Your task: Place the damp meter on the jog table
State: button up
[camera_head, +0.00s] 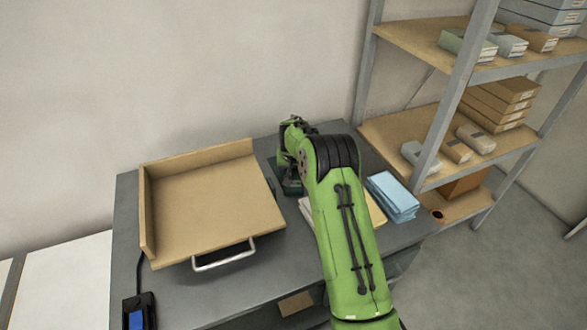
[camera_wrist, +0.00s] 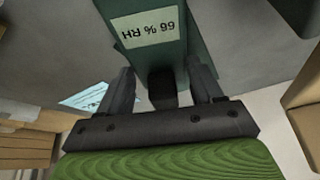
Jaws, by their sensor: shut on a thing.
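The damp meter (camera_wrist: 147,25) is a dark green device with a pale display reading "66 % RH", upside down in the wrist view. My gripper (camera_wrist: 160,80) is shut on it, with a finger on each side of its dark narrow part. In the head view my arm hides most of the grip; a dark green shape shows just left of my wrist, and I cannot tell how much of it is the meter. The jog table (camera_head: 215,205) is a wooden tray with raised back and left walls and a metal front handle. It stands left of my gripper, its surface bare.
The grey worktop (camera_head: 180,300) carries a black device with a blue screen (camera_head: 137,318) at front left and a cable along the left edge. A light blue stack (camera_head: 393,195) lies right of my arm. A metal shelf (camera_head: 440,110) with boxes stands at the right.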

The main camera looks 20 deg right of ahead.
aim_at(294, 184)
jog(key=o, duration=1.2)
jog(key=shift+f, duration=0.1)
jog(key=shift+r+p, duration=0.25)
jog(key=shift+p, duration=0.05)
jog(key=s+a+r+n+p, duration=0.1)
jog(key=s+a+r, duration=0.3)
jog(key=r, duration=0.6)
jog(key=s+a+r, duration=0.1)
jog(key=s+r, duration=0.5)
jog(key=r, duration=0.3)
jog(key=s+a+r+n, duration=0.1)
jog(key=s+a+r, duration=0.15)
jog(key=s, duration=0.25)
jog(key=s+a+r, duration=0.1)
jog(key=s+r, duration=0.3)
jog(key=s, duration=0.2)
jog(key=s+a+n, duration=0.1)
jog(key=s, duration=0.6)
jog(key=s+a+f+t+y, duration=0.1)
jog(key=s, duration=0.6)
jog(key=s+a+n, duration=0.1)
jog(key=s+a, duration=0.1)
jog(key=s, duration=0.5)
jog(key=shift+f+n+y, duration=0.3)
jog(key=shift+y, duration=0.1)
